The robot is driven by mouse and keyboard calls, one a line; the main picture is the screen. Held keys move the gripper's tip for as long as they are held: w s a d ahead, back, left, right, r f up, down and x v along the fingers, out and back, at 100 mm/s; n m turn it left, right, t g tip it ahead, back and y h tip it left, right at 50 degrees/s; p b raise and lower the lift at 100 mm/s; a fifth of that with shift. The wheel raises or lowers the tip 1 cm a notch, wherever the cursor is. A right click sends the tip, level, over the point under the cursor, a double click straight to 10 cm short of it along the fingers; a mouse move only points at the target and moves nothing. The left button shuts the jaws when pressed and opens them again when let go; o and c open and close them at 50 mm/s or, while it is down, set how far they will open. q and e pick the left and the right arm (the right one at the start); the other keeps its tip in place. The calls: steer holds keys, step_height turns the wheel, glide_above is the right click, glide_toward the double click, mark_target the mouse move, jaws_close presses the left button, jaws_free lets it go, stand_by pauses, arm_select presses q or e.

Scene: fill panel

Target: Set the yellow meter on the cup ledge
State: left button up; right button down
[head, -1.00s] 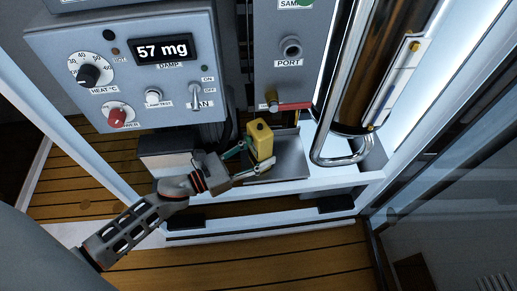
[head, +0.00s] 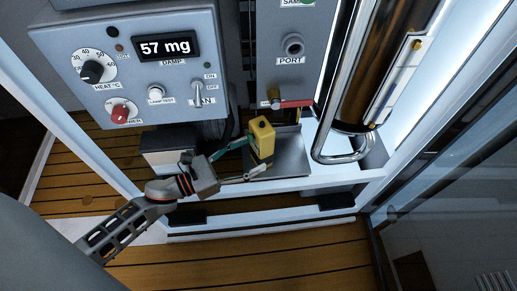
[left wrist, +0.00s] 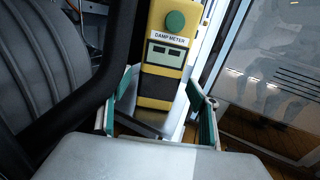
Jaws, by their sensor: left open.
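The yellow damp meter (head: 262,138) stands upright on the grey metal cup ledge (head: 287,158), below the port and the red-handled tap. In the left wrist view the yellow meter (left wrist: 168,52) shows its green button, label and small display, beyond the fingertips. My left gripper (head: 246,161) is open, with its fingers apart and drawn back to the left of the meter. In the left wrist view the open fingers of my left gripper (left wrist: 160,112) have a clear gap in front of the meter. My right gripper is not in view.
A grey control panel (head: 128,60) with dials, a switch and a "57 mg" display hangs above my left arm. A red tap handle (head: 291,104) sits just above the ledge. A shiny metal pipe (head: 325,110) stands right of it. A white frame (head: 290,185) runs below.

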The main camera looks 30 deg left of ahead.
mark_target(254, 153)
arm_select(q)
steer(key=shift+v, duration=1.8)
